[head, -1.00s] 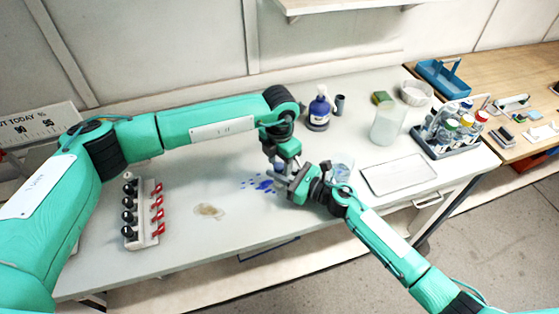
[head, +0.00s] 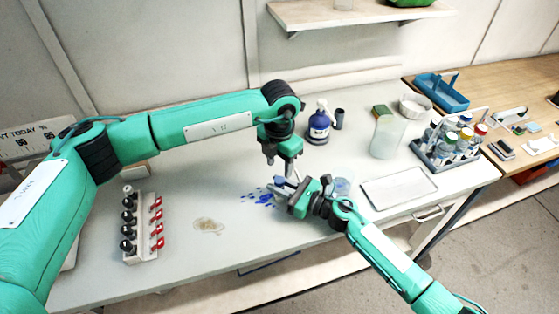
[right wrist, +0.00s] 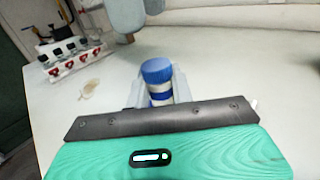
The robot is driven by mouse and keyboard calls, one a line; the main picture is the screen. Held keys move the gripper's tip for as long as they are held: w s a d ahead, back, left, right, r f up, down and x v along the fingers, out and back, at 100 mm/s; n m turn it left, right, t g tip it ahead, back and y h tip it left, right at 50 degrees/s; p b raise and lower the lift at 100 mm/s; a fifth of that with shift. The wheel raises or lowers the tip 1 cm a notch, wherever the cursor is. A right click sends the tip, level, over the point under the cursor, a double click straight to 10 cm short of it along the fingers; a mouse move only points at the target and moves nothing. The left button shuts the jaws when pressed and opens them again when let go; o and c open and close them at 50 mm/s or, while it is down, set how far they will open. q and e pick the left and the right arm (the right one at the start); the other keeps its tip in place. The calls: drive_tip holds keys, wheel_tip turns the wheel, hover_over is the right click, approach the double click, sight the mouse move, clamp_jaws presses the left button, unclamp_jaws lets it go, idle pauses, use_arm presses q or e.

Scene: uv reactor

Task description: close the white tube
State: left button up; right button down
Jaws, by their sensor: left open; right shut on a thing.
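The white tube (right wrist: 160,87) stands roughly upright in the right wrist view, with a blue band low on its body. A blue cap (right wrist: 157,70) sits on its top; I cannot tell how tightly it is seated. My right gripper (head: 280,188) is shut on the tube, with grey fingers on both sides of it. In the head view the tube is small and mostly hidden by this gripper. My left gripper (head: 281,164) is open and points down, just above the tube and apart from it. Its end also shows beyond the cap in the right wrist view.
A rack with black-topped pieces and red tags (head: 142,228) stands at left. A purple bottle (head: 319,126), clear jug (head: 386,136), flat tray (head: 400,188) and bottle rack (head: 450,150) stand to the right. Blue spots (head: 262,199) and a brown stain (head: 208,226) mark the table.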

sight(279, 180)
use_arm(q)
drive_tip(key=shift+r+n, duration=1.45)
drive_tip(key=shift+n, duration=0.25)
drive_tip(key=shift+f, duration=0.1)
drive_tip(key=shift+f, duration=3.95)
drive_tip(key=shift+c, duration=0.5)
clamp_jaws()
drive_tip(key=shift+m, duration=1.6)
